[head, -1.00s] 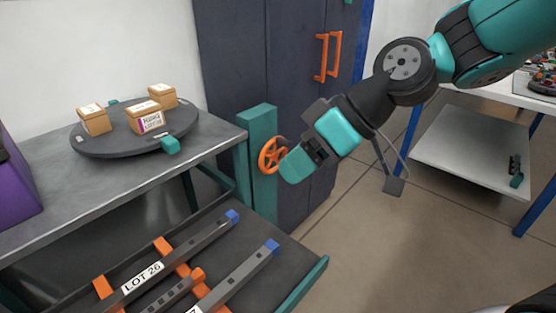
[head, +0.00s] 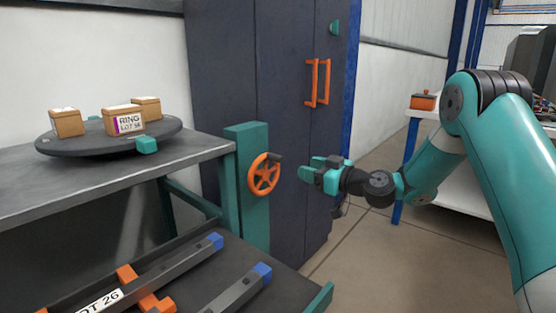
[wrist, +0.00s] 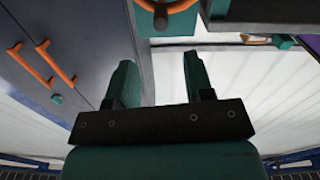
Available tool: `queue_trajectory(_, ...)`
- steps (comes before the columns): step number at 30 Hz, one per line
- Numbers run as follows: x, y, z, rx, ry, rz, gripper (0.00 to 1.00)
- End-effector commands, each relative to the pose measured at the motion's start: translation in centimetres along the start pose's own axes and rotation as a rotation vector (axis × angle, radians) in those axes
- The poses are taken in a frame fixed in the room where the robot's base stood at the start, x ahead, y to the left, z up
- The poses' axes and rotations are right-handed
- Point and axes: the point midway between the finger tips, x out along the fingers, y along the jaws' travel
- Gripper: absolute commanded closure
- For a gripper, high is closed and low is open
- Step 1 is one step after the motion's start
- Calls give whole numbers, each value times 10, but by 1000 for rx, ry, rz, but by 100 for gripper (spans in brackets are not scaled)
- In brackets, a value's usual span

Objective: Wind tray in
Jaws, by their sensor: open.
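The orange handwheel (head: 264,174) is on the side of a teal post (head: 248,205) at the right end of the bench, with a dark knob at its upper right. The wheel's rim also shows at the top of the wrist view (wrist: 166,6). The dark tray (head: 285,288) juts out low beside the post, with a teal front edge. My gripper (head: 306,172) is open and empty, a short way right of the wheel and apart from it. Its two teal fingers (wrist: 157,82) show apart in the wrist view.
Grey bars with blue ends (head: 216,241) and orange holders lie on the tray. A dark turntable (head: 105,143) with small boxes stands on the bench. A dark cabinet (head: 225,70) with orange handles (head: 318,85) stands behind. The floor at right is open.

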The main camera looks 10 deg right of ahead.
Motion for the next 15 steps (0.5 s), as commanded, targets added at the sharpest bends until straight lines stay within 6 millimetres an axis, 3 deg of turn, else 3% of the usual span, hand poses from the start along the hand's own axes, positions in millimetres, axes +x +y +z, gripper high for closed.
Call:
queue_trajectory(9, 74, -2, -1, -2, 1, -5, 52)
queue_trajectory(15, 104, -2, 0, -1, 0, -4, 52)
